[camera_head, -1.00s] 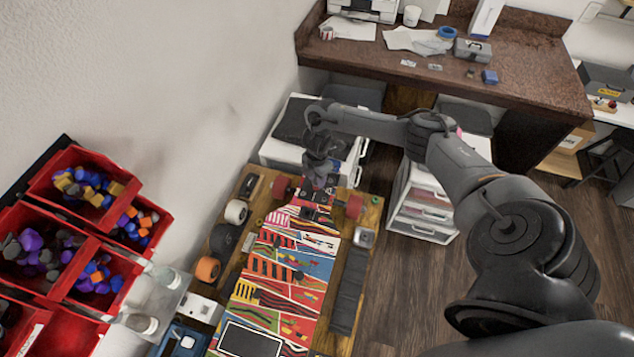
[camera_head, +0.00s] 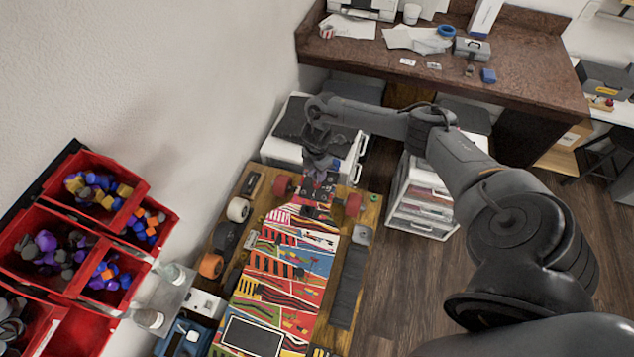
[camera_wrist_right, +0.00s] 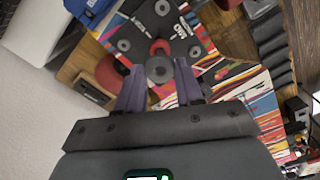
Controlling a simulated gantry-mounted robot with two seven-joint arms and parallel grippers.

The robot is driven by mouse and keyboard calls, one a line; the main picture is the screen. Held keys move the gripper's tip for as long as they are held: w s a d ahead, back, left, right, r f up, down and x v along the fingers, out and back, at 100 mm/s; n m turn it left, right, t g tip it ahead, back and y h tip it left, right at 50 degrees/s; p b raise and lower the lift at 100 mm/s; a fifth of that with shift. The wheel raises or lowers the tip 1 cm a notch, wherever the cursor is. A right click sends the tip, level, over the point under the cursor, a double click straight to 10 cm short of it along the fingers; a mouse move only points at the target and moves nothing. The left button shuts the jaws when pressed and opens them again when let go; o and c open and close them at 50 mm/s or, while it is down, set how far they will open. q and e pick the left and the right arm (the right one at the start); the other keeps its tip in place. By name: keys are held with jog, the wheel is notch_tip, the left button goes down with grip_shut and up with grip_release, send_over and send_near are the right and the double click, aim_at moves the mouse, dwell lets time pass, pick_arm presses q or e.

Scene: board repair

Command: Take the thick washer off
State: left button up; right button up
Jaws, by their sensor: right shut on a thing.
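A skateboard deck (camera_head: 315,243) with a colourful print lies on the wooden bench, with red wheels (camera_head: 353,205) at its far end. In the right wrist view, a round dark grey thick washer (camera_wrist_right: 159,69) with a centre hole sits between the two purple fingers. My right gripper (camera_head: 318,166) is shut on it, above the far truck area. A red round part (camera_wrist_right: 160,46) shows just beyond the washer. Whether the washer still touches the parts below cannot be told. My left gripper is not in view.
Red bins (camera_head: 100,197) of coloured small parts stand at the left. Drawers (camera_head: 424,204) and a brown desk (camera_head: 520,75) stand behind.

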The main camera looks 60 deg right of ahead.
jog(key=shift+r, duration=0.1)
jog(key=shift+r+p, duration=0.85)
jog(key=shift+p, duration=0.05)
notch_tip(320, 180, up, 5)
jog(key=p, duration=0.5)
